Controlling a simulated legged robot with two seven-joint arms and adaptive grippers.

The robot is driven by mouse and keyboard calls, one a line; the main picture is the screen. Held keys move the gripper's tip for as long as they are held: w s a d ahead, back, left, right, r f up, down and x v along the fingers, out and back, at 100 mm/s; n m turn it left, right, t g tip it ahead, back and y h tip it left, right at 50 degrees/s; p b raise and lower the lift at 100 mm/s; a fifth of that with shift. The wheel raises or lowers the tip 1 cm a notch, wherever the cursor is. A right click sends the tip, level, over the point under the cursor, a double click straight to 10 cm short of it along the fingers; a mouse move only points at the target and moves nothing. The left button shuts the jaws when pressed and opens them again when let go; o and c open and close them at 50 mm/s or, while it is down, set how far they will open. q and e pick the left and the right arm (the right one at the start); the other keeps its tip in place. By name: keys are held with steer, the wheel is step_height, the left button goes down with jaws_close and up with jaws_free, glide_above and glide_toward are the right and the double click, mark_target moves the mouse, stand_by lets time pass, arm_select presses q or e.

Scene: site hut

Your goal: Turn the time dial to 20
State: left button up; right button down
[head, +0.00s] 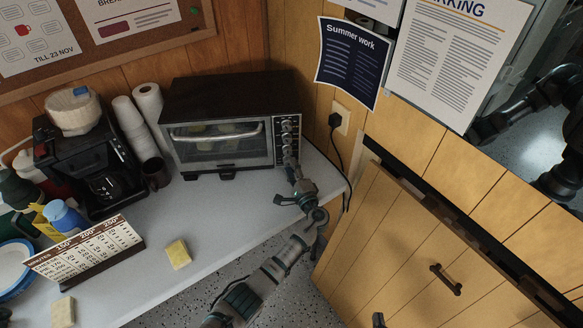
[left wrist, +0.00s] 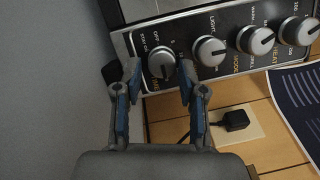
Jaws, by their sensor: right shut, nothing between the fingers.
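The toaster oven (head: 226,103) stands against the wall with a column of silver knobs on its right side. The lowest knob is the time dial, and in the left wrist view the time dial (left wrist: 162,63) sits at the left end of the row, with OFF and STAY ON labels beside it. Its dark pointer line shows, but the number is unreadable. My left gripper (left wrist: 160,76) is open, one finger to each side of the dial, with a gap visible on both sides. It also shows in the head view (head: 292,168). My right gripper (head: 378,320) shows only as a small dark tip at the bottom edge.
A chart stand (head: 85,250) and a yellow sponge (head: 178,253) are on the counter. A plug (head: 335,120) and cord are right of the oven, above a wooden cupboard (head: 400,235).

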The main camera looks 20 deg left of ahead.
arm_select(q)
steer(key=v, duration=1.1)
steer(key=shift+s+d+f, duration=0.1)
steer(key=shift+d+f, duration=0.1)
steer(key=shift+d, duration=0.05)
